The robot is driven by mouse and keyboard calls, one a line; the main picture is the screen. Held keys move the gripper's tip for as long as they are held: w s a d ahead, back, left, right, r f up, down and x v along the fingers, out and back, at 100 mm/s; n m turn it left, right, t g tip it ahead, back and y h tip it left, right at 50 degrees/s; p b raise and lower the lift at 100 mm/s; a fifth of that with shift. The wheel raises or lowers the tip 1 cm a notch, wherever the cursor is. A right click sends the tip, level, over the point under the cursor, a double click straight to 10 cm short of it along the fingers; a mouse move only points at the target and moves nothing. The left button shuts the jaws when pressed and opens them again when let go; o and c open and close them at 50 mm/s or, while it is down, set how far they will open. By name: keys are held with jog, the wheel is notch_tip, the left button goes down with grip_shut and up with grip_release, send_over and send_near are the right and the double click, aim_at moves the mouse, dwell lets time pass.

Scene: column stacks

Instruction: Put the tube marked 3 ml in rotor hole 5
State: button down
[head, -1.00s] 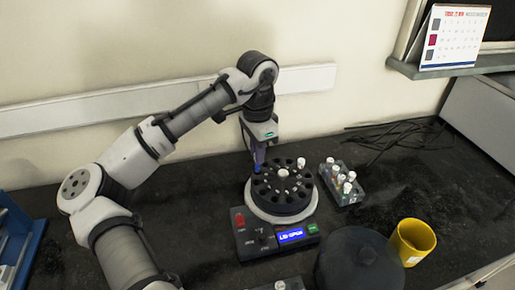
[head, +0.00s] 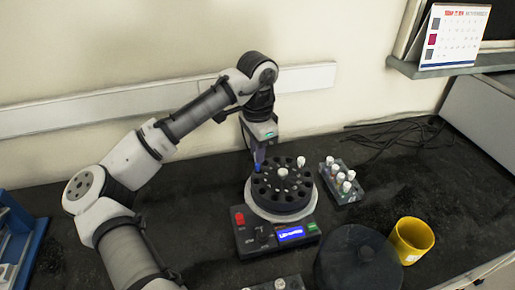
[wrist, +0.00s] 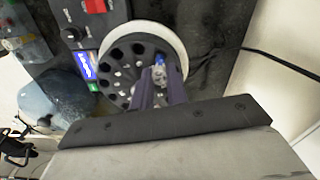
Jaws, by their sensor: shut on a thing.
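My gripper (head: 258,163) points down over the far left edge of the black rotor (head: 295,205) in the head view. It is shut on a small tube (wrist: 159,64), with blue showing at its end between the fingers in the wrist view. Its mark cannot be read. The tube's lower end is over or at the rim holes; I cannot tell whether it is in one. The rotor has a ring of dark holes and a pale centre knob. A white-capped tube (head: 301,161) stands in its far right side. Hole numbers are not readable.
A rack (head: 353,195) of several white-capped tubes stands right of the centrifuge. A dark round lid (head: 358,262) and a yellow cup (head: 412,241) are at front right. The control panel (head: 255,240) is in front. Cables (head: 400,140) lie behind the rack.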

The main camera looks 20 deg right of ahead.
aim_at(258, 170)
jog(key=shift+f, duration=0.65)
dwell(0.7)
jog(key=shift+f+b, duration=0.6)
jog(key=shift+f, duration=0.55)
jog(key=c, duration=1)
grip_release()
jog(key=shift+r+p, duration=2.75)
jog(key=shift+r, duration=0.3)
